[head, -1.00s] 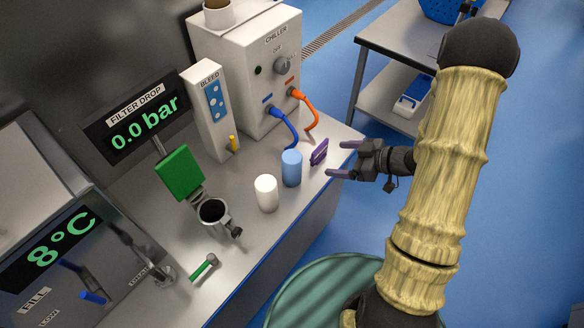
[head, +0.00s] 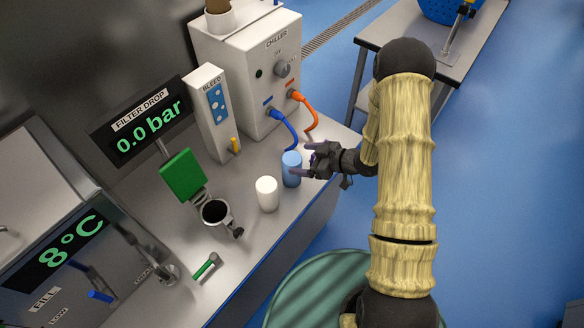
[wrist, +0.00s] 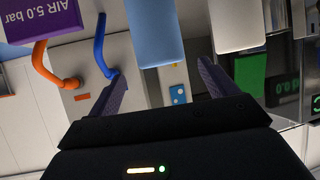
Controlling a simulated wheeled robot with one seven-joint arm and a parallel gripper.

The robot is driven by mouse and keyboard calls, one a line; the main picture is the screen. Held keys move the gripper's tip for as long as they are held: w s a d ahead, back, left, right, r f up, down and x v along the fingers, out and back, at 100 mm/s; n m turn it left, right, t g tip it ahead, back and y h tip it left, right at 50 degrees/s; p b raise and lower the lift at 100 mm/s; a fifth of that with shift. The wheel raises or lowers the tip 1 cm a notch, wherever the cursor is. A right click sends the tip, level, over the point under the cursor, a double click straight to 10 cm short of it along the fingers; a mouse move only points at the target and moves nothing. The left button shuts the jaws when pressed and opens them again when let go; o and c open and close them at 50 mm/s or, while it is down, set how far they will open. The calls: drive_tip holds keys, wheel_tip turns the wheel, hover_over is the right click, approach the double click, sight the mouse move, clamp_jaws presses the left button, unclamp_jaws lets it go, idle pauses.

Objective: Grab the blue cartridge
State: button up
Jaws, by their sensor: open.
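The blue cartridge (head: 291,168) is a light blue upright cylinder on the steel counter, right of the white cylinder. In the wrist view the blue cartridge (wrist: 154,34) shows at the top middle, cut by the frame edge, lying between the lines of the two fingers. My gripper (head: 307,160) is open, with its fingertips at the cartridge's right side in the head view. The fingers (wrist: 165,82) are spread in the wrist view and nothing is held. Whether a finger touches the cartridge cannot be told.
The white cylinder (head: 267,194) stands close to the left of the cartridge. A purple block marked "AIR 5.0 bar" (wrist: 40,18) is near the gripper. Blue (head: 286,128) and orange (head: 309,110) hoses hang from the chiller (head: 262,80) behind.

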sight(293, 159)
drive_tip(key=shift+a, duration=0.1)
drive_tip(key=p+x, duration=0.2)
drive_tip(key=x, duration=0.3)
drive_tip(key=shift+f, duration=0.1)
drive_tip(key=shift+s, duration=0.1)
drive_tip(key=shift+c, duration=0.3)
drive_tip(key=c, duration=1.5)
wheel_tip(293, 159, up, 10)
drive_tip(key=shift+b, duration=0.95)
